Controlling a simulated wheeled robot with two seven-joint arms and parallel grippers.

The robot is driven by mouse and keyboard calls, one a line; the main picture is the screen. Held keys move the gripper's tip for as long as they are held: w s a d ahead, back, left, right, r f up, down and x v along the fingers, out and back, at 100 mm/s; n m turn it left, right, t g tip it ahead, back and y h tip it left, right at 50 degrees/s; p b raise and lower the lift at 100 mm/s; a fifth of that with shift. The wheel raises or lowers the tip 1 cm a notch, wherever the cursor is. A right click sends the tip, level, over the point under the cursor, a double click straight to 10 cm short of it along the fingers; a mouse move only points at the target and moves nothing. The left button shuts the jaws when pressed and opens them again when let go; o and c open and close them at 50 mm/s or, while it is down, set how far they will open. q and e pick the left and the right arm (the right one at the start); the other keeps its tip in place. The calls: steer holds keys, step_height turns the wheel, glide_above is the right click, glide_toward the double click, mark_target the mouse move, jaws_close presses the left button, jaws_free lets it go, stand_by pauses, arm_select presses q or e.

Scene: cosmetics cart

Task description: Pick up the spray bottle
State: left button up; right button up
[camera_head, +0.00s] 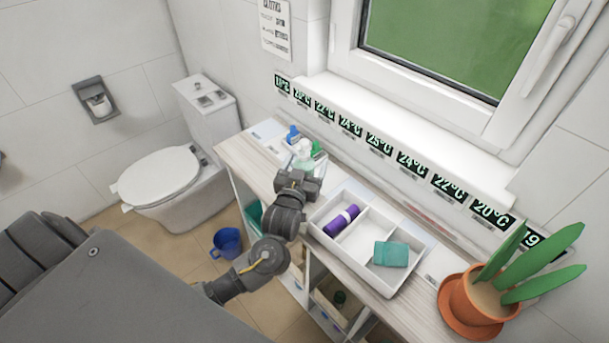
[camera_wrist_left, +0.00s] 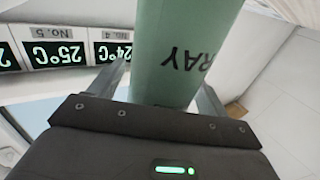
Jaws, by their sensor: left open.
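The spray bottle (camera_wrist_left: 185,50) is pale green with upside-down dark letters "RAY" in the left wrist view. It fills the upper middle of that view, between the two fingers of my left gripper (camera_wrist_left: 163,88). The fingers are open, one on each side of it; I cannot tell whether either touches. In the head view the bottle's whitish top (camera_head: 304,149) shows at the back left of the counter, with my left gripper (camera_head: 305,168) in front of it, hiding much of its body. My right gripper is in neither view.
A blue-topped bottle (camera_head: 293,133) and a dark green item (camera_head: 317,149) stand close by the spray bottle. A white divided tray (camera_head: 352,257) holds a purple roll (camera_head: 342,219) and a teal cloth (camera_head: 391,253). A potted plant (camera_head: 478,297) stands at the right.

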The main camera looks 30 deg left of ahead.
mark_target(294, 162)
arm_select(q)
steer(key=shift+c, duration=0.6)
steer(key=c, duration=1.2)
steer(key=shift+r, duration=0.1)
steer(key=shift+c, duration=0.3)
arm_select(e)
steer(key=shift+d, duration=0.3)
arm_select(q)
steer(key=shift+r, duration=0.1)
